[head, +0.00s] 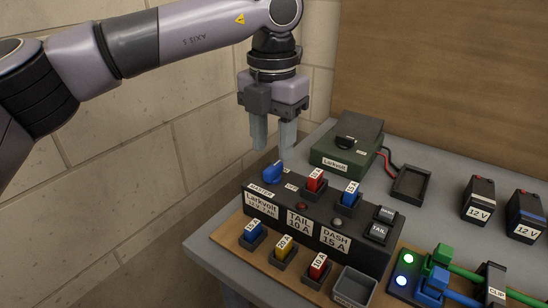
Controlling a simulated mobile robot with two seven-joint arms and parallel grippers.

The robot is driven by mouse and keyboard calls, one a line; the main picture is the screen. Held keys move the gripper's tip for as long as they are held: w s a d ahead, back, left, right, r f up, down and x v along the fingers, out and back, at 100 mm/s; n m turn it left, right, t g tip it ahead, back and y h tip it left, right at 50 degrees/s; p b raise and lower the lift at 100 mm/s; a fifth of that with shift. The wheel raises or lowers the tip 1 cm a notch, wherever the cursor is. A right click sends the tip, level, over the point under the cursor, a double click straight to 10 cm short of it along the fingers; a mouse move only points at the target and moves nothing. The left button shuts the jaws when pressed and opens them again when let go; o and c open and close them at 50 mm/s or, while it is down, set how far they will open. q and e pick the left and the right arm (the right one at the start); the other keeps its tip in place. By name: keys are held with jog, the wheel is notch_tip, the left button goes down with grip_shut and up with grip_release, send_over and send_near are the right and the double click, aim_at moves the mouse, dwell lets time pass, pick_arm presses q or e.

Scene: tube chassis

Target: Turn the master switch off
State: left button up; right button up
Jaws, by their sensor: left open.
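The master switch (272,173) is a blue knob on the top left of the black fuse box (318,242), behind a label reading MASTER. Its exact turn position is hard to tell from here. My left gripper (273,146) points straight down just above the knob. Its two pale fingers are apart with nothing between them, and the tips appear clear of the knob. My right gripper is not in view.
A red fuse (316,181) and a blue fuse (350,193) stand upright on the box. Spare fuses and a grey bin (355,287) sit in front. A green Larkvolt unit (345,145) stands behind. Batteries (478,200) and lit connectors are at right.

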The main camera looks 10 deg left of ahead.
aim_at(273, 167)
pick_arm(q)
jog(key=shift+f, duration=2)
grip_shut()
